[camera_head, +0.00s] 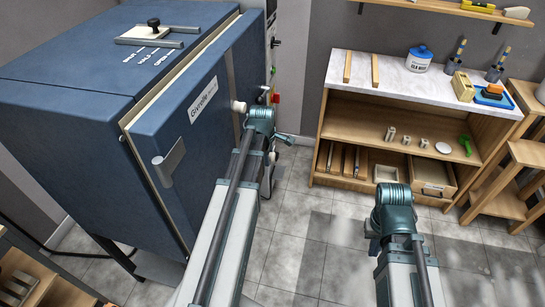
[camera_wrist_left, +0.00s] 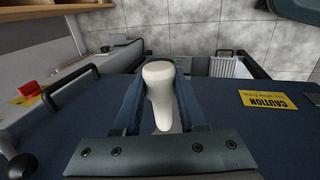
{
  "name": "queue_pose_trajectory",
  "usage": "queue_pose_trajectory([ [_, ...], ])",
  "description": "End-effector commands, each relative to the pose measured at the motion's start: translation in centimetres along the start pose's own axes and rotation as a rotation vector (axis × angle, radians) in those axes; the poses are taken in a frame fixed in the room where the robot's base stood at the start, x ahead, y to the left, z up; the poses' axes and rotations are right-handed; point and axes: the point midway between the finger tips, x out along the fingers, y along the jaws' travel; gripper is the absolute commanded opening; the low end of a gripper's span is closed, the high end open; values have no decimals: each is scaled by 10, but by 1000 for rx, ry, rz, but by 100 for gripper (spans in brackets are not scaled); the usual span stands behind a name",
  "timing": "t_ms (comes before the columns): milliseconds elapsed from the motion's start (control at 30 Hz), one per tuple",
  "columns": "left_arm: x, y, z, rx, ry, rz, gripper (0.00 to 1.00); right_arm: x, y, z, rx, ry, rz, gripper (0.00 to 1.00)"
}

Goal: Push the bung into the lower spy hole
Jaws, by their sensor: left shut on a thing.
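The pale, rounded bung (camera_wrist_left: 158,72) is between the fingers of my left gripper (camera_wrist_left: 158,100) in the left wrist view. The gripper is shut on it. In the head view my left arm reaches along the front of the blue kiln (camera_head: 205,130). A pale knob (camera_head: 238,106) shows at the kiln front beside my left wrist; I cannot tell whether it is the held bung. The lower spy hole is not visible. My right gripper (camera_head: 374,247) is low over the floor, away from the kiln, and its fingers are mostly hidden.
A wooden shelf unit (camera_head: 395,110) with a pale top stands at the back right, holding several small items and a blue-lidded jar (camera_head: 419,60). A yellow caution label (camera_wrist_left: 268,100) is on the blue surface. A red button (camera_wrist_left: 28,89) shows at the left. Tiled floor lies clear between kiln and shelves.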

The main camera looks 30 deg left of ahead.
Motion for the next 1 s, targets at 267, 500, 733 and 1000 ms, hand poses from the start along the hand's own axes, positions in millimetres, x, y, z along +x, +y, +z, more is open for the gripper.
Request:
queue_pose_trajectory([
  [267,0,0,-16,-1,0,0,0,0,0,0,0,0,0,0],
  [500,0,0,-24,-1,0,0,0,0,0,0,0,0,0,0],
  [733,0,0,-23,0,0,0,3,0,0,0,0,0,0,0],
  [1000,0,0,-23,0,0,0,0,0,0,0,0,0,0,0],
])
